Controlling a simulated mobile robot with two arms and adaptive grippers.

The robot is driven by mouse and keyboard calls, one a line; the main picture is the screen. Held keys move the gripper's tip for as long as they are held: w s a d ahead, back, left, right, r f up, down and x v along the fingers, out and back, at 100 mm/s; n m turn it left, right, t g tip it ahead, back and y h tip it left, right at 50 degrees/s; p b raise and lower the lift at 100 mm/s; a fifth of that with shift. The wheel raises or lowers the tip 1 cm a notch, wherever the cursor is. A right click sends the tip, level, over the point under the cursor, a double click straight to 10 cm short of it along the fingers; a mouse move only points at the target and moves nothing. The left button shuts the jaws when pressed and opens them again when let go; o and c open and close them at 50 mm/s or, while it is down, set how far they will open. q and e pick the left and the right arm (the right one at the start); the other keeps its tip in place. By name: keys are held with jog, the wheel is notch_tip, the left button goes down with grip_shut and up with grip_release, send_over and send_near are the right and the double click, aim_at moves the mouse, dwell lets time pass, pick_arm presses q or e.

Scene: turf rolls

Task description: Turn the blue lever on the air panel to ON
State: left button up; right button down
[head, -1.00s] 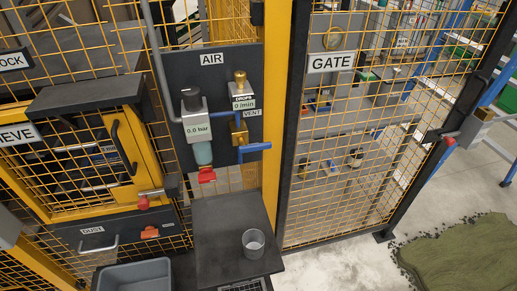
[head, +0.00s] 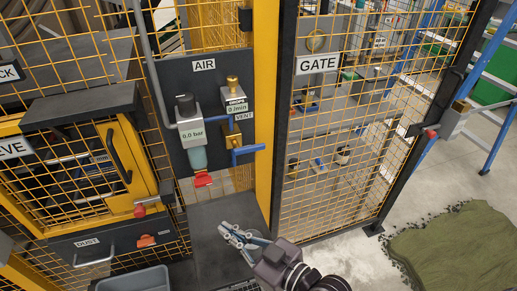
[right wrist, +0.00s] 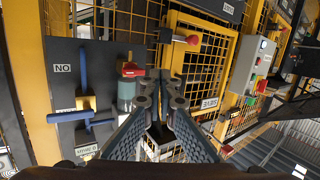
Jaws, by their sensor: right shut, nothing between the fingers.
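The blue lever (head: 250,149) is on the brass valve (head: 232,140) of the dark air panel (head: 179,73). In the head view it reaches to the right below the VENT label. My right gripper (head: 227,231) is shut and empty, in front of and below the panel, over the dark shelf. Its fingertips (right wrist: 160,88) are apart from the lever. My left gripper is not in view.
The regulator (head: 190,125) reads 0.0 bar and has a red handle (head: 203,179) below it. The mesh gate (head: 330,150) stands right of the yellow post (head: 265,100). A grey bin (head: 135,280) is at lower left. A turf piece (head: 455,245) lies on the floor.

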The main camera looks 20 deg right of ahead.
jog(key=w+d+r+m+t+h, duration=0.3)
jog(key=d+r+m+t+h, duration=0.4)
jog(key=d+r, duration=0.4)
jog(key=shift+w+d+r+t+h, duration=0.25)
jog(key=shift+r+t+h, duration=0.25)
jog(key=shift+r+t, duration=0.25)
jog(key=p+x, duration=0.3)
jog(key=x, duration=0.7)
jog(key=shift+f+b, duration=0.75)
jog(key=shift+f, duration=1.3)
jog(key=shift+w, duration=0.1)
